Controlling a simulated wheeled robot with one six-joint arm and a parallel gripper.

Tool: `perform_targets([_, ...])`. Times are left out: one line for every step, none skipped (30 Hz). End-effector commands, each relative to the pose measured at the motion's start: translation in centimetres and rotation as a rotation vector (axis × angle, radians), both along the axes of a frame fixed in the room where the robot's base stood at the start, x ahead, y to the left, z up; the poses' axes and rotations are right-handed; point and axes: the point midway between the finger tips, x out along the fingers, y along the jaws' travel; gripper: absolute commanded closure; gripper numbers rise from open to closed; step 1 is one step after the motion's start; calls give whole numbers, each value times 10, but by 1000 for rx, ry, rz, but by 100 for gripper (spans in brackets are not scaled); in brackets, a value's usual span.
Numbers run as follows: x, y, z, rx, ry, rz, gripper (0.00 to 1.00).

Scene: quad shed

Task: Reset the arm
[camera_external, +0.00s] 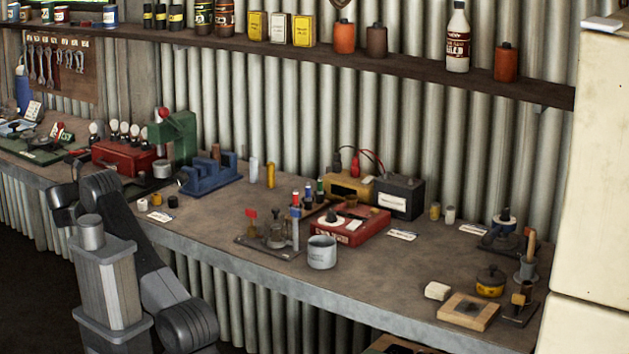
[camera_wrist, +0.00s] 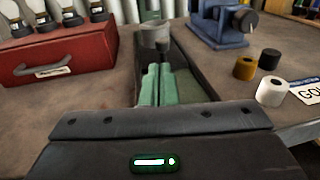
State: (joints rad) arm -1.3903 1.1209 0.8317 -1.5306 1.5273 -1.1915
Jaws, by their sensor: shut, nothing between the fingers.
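My gripper (camera_wrist: 157,68) shows in the wrist view as two pale green fingers side by side, shut with nothing between them. They point away over the bench, with my dark wrist housing and its small green light below. A grey tin (camera_wrist: 155,34) stands just beyond the fingertips; I cannot tell the exact gap. In the outside view my arm is folded at the left front, beside the bench edge. My gripper cannot be made out there.
A red toolbox (camera_external: 124,158) stands left of the fingers, a blue vise-like fixture (camera_external: 210,176) to the right. Small rolls (camera_wrist: 271,91) lie near the front edge. A grey mug (camera_external: 322,252) and red box (camera_external: 352,229) stand mid-bench. Bare bench (camera_external: 215,225) lies between.

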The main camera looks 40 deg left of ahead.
Motion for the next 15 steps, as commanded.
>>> perform_targets([12,-3,-1,0,-1,-4,100])
perform_targets([18,-4,-1,0,-1,-3,100])
perform_targets([25,-4,-2,0,-1,-2,100])
perform_targets([31,-5,-2,0,-1,-3,100])
perform_targets([36,-7,-3,0,-1,-4,100])
perform_targets([42,-7,-4,0,0,-2,100])
perform_targets([47,-8,-6,1,1,-3,100])
perform_targets([51,-9,-6,1,1,-4,100])
perform_targets([56,-10,-6,1,1,-4,100])
perform_targets([59,-11,-6,2,1,-4,100])
perform_targets([62,-11,-6,2,2,-4,100])
perform_targets([65,-11,-6,2,2,-3,100])
perform_targets([68,-12,-6,2,2,-3,100])
perform_targets([69,-12,-6,2,2,-4,100])
perform_targets([71,-12,-5,2,3,-4,100])
